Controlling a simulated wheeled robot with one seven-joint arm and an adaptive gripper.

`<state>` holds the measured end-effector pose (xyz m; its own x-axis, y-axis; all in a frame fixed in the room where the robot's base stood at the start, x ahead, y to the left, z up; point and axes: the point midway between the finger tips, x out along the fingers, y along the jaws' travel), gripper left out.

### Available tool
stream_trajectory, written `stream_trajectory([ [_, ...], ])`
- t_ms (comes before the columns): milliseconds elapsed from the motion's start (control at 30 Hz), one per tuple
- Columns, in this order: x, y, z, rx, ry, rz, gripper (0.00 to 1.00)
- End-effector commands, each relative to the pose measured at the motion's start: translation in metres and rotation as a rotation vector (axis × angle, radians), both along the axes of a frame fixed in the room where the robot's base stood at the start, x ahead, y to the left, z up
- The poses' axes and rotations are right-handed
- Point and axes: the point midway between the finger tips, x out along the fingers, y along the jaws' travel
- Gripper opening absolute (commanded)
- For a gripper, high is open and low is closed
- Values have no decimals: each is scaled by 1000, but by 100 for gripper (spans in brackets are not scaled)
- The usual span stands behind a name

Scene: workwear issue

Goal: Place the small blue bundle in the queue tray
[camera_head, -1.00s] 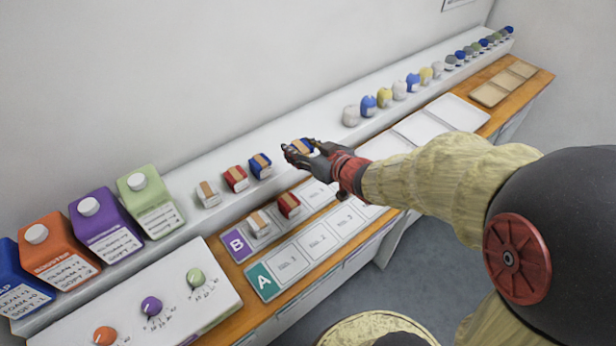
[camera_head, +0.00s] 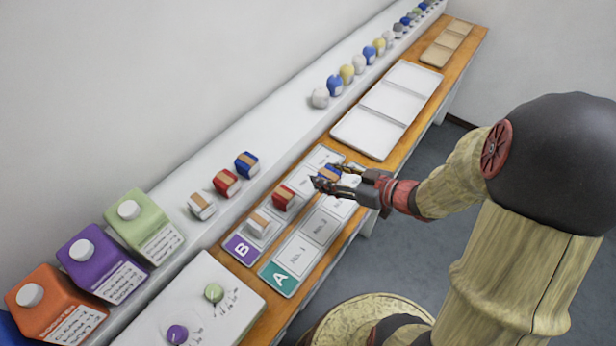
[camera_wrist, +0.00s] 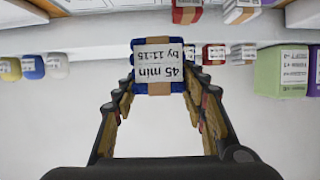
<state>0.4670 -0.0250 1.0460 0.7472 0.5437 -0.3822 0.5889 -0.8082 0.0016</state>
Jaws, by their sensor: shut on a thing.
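A small blue bundle (camera_head: 328,171) with a tan band is between the fingers of my gripper (camera_head: 334,184), which is shut on it. In the wrist view the bundle (camera_wrist: 161,68) shows an upside-down label reading "45 min by 11:15", with a finger on each side. It is at the strip marked B (camera_head: 241,248), beyond a red bundle (camera_head: 283,196) and a white bundle (camera_head: 260,224) on that strip. Whether it touches the strip, I cannot tell. The strip marked A (camera_head: 279,277) lies alongside with numbered slots; no bundle shows on it.
A white, red and blue bundle (camera_head: 246,164) stand on the raised white shelf (camera_head: 273,132). Cartons (camera_head: 150,225) and a dial panel (camera_head: 206,290) are at the left. An empty white three-part tray (camera_head: 362,133) and a wooden tray (camera_head: 432,54) lie beyond the strips.

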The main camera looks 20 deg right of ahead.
Motion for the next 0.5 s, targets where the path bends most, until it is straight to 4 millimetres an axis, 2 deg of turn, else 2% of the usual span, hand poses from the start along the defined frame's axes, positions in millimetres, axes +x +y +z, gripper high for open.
stream_trajectory([
  [367,80,17,-41,2,0,4,17],
  [500,100,21,-67,2,3,1,17],
])
